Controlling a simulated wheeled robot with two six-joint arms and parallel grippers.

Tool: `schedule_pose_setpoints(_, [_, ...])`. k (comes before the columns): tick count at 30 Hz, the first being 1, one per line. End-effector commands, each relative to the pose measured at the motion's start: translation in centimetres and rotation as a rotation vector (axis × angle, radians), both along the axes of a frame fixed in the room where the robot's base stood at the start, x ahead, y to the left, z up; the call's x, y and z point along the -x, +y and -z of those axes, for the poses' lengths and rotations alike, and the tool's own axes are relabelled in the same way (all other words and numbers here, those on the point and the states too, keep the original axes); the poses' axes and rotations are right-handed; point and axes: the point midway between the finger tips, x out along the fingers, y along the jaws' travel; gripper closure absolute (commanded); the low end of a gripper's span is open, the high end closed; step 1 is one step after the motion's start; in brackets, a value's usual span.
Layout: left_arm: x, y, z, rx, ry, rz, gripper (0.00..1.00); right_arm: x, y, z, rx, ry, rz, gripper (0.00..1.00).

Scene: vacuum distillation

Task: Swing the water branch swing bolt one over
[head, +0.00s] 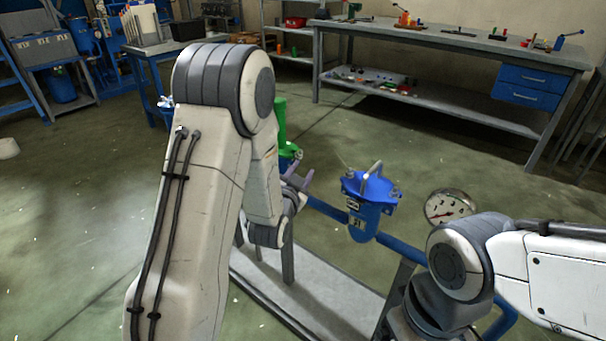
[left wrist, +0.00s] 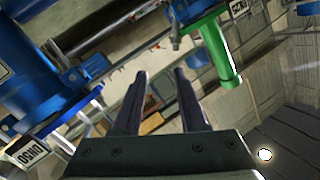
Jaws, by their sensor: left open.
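My left gripper (head: 299,174) is open and empty, with its dark fingers partly behind my left forearm in the head view. In the left wrist view its two fingers (left wrist: 160,74) stand apart with nothing between them. A blue lidded vessel (head: 368,214) with a metal handle on top stands to its right, apart from it. A blue body (left wrist: 35,75) fills the left of the wrist view. A metal bolt (left wrist: 174,40) shows beside a green part (left wrist: 214,52), beyond the fingertips. I cannot tell which fitting is the water branch swing bolt one. My right gripper is out of view.
A round gauge (head: 451,207) and blue piping (head: 400,247) lie between the vessel and my right arm. A green upright part (head: 280,122) stands behind my left wrist. The grey skid base (head: 325,300) is below. A workbench (head: 450,42) stands at the back.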

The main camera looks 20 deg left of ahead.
Motion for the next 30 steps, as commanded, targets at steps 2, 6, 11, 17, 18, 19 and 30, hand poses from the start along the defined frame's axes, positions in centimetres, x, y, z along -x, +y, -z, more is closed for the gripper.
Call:
schedule_pose_setpoints(2, [0.0,1.6,1.5,-0.023,-0.057,-0.028,0.58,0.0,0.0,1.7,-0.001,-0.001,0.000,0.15])
schedule_pose_setpoints(6, [-0.2,2.7,1.3,-0.045,-0.112,-0.048,0.58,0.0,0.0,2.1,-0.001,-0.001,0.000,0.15])
schedule_pose_setpoints(11, [-2.0,2.9,1.1,-0.047,-0.122,-0.048,0.58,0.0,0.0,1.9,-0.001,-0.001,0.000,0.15])
schedule_pose_setpoints(17, [-5.8,3.2,1.1,-0.046,-0.120,-0.047,0.58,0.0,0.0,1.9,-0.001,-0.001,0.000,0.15])
schedule_pose_setpoints(18, [-6.5,3.3,1.1,-0.046,-0.120,-0.047,0.58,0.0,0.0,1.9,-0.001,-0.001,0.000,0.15])
schedule_pose_setpoints(19, [-7.1,3.3,1.1,-0.046,-0.120,-0.047,0.58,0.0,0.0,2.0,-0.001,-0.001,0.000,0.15])
schedule_pose_setpoints(30, [-10.4,3.6,1.1,-0.045,-0.116,-0.047,0.58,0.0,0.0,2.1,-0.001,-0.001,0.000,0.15])
